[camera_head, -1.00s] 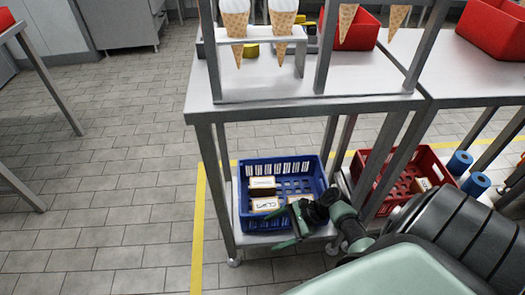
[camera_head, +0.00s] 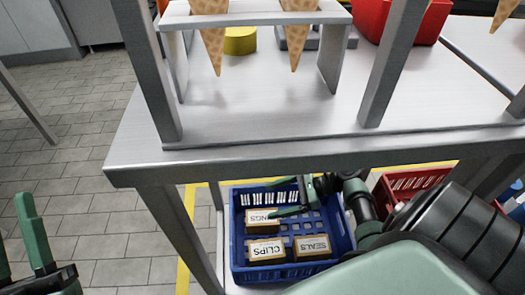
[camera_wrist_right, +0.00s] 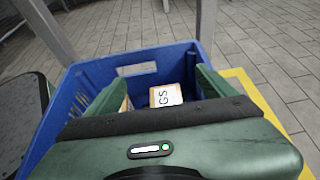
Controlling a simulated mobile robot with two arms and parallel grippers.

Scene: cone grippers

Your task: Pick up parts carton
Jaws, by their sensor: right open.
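Three brown cartons with white labels sit in the blue crate (camera_head: 342,240) on the lower shelf. One label ends in "NGS" (camera_head: 262,229), one reads CLIPS (camera_head: 265,250) and one reads SEALS (camera_head: 312,247). My right gripper (camera_head: 290,201) is over the crate, near the "NGS" carton and partly covering it. In the right wrist view, the open, empty fingers (camera_wrist_right: 160,88) reach over the crate, with a carton labelled "GS" (camera_wrist_right: 165,95) showing between them. My left gripper (camera_head: 16,232) is at the left edge, fingers apart, away from the crate.
The steel tabletop (camera_head: 240,120) overhangs the crate, with a cone rack (camera_head: 255,18) on it. Table legs (camera_head: 183,235) stand to the crate's left. A red crate (camera_head: 405,185) is to its right. The tiled floor at left is clear.

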